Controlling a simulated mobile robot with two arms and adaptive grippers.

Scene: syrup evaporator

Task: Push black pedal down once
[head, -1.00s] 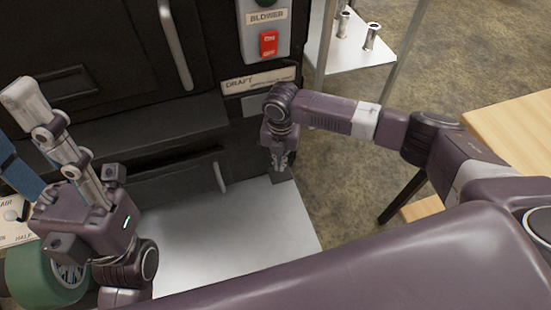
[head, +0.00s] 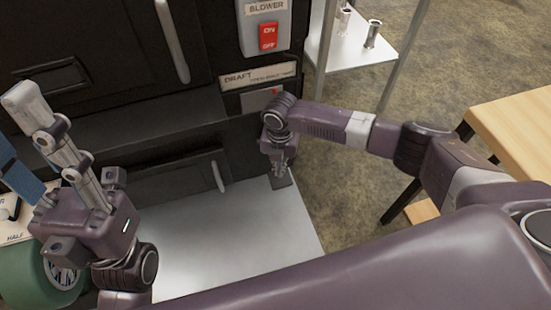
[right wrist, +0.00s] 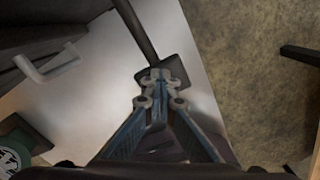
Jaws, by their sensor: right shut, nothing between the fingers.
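The black pedal (head: 282,183) is a flat dark plate by the back right edge of the pale metal floor sheet (head: 210,240), at the foot of the black evaporator front. In the right wrist view the pedal (right wrist: 178,66) sits at the end of a dark bar. My right gripper (head: 279,172) points down over the pedal, shut and empty. In the right wrist view its fingertips (right wrist: 160,76) overlap the pedal; contact cannot be told.
A blower switch (head: 268,36) and a draft gauge (head: 262,100) with a red mark are above the pedal. A pale handle (head: 218,177) sticks out to its left. A wooden table (head: 515,125) stands right; a green roll (head: 50,275) lies at lower left.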

